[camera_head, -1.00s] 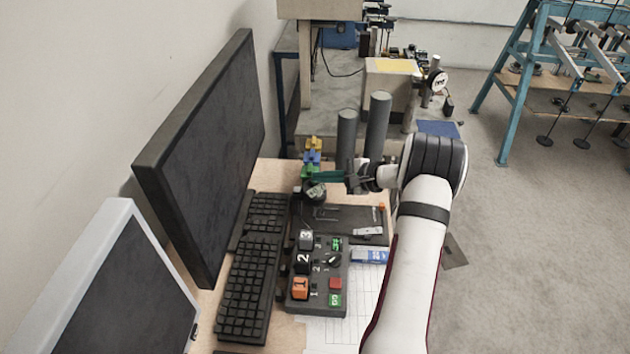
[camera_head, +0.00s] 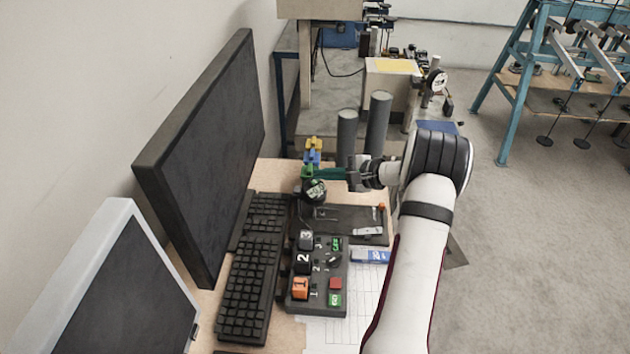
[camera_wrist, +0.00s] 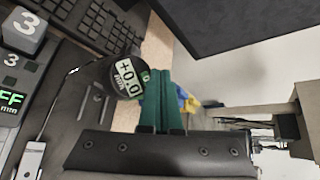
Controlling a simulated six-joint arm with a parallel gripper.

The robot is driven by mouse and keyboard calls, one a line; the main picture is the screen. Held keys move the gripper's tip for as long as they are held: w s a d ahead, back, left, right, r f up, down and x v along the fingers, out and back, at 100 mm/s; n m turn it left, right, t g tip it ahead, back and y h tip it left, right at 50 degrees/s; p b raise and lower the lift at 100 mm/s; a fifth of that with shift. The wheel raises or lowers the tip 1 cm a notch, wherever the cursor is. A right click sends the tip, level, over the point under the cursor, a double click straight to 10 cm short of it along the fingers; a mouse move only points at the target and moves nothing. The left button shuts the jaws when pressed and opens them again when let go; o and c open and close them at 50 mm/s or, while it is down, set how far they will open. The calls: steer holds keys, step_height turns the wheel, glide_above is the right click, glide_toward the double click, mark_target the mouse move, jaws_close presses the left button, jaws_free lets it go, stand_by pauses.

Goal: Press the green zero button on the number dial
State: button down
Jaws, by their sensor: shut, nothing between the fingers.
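The number dial (camera_head: 306,196) is a round black gauge with a pale green display at the far end of the desk. In the wrist view, the dial (camera_wrist: 104,84) shows large in the centre-left, its display appearing to read +0.0. The small green zero button (camera_wrist: 145,76) sits at the dial's edge beside the display. My gripper (camera_head: 322,173) has green fingers, which are shut and empty just behind the dial in the head view. In the wrist view, the fingertips (camera_wrist: 160,70) are right beside the button; I cannot tell whether they touch it.
A black control box (camera_head: 318,276) with numbered buttons, a keyboard (camera_head: 250,270) and a dark tray (camera_head: 345,222) lie nearby. A large monitor (camera_head: 205,150) stands left. Blue and yellow blocks (camera_head: 313,150) are behind the dial, and two grey cylinders (camera_head: 377,125) stand behind my gripper.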

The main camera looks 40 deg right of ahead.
steer(key=r, duration=0.1)
steer(key=s+r, duration=0.1)
steer(key=r, duration=0.2)
steer(key=shift+s+r, duration=0.35)
steer(key=shift+s, duration=0.05)
stand_by(0.6)
steer(key=a+r+n+g+y, duration=0.2)
steer(key=a+r+n, duration=0.1)
steer(key=a, duration=0.6)
steer(key=a+r+n+g+y, duration=0.1)
steer(key=a+r+n+g, duration=0.15)
steer(key=a, duration=0.65)
steer(key=s+a+r+n+g, duration=0.2)
steer(key=s+a+n+g, duration=0.25)
steer(key=s+a, duration=0.8)
steer(key=s+a+f+n+g+h, duration=0.1)
steer(key=s+a+n+h, duration=0.1)
steer(key=s, duration=0.6)
steer(key=s+a+f+n+g+h, duration=0.2)
steer(key=s+a+n+h, duration=0.1)
steer(key=s, duration=0.4)
steer(key=shift+s+f+n, duration=0.3)
steer(key=shift+s, duration=0.05)
